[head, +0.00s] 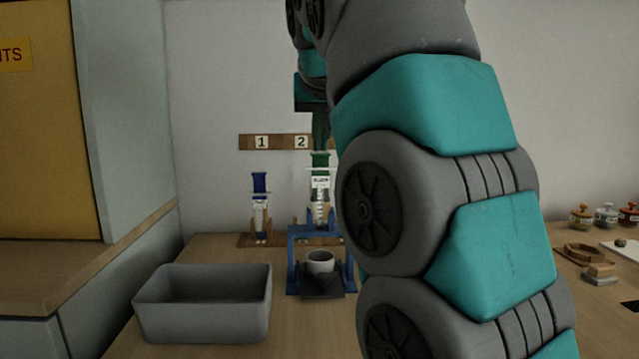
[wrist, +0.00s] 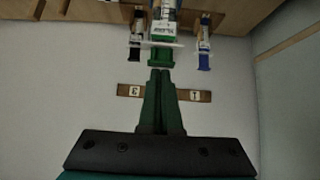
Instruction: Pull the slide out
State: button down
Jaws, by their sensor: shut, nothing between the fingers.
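A blue stand (head: 303,240) holds a clear syringe-like tube with a green top (head: 320,163). A dark plate (head: 322,285), possibly the slide, juts from the stand's front, and a small whitish cup (head: 320,261) sits at it. My gripper (head: 321,147) points down just above the green top, its fingers shut and empty. In the wrist view, the fingertips (wrist: 160,71) are close to the green top (wrist: 160,57); I cannot tell whether they touch.
A blue-topped tube (head: 260,190) stands in a wooden rack to the left; a dark-topped one (wrist: 135,45) shows in the wrist view. A grey bin (head: 203,325) is at front left. Small jars (head: 605,215) are far right. My arm hides the middle right.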

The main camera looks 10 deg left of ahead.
aim_at(321, 286)
jog(key=k+l, duration=0.2)
jog(key=k, duration=0.3)
jog(key=k+l, duration=0.2)
jog(key=k, duration=0.25)
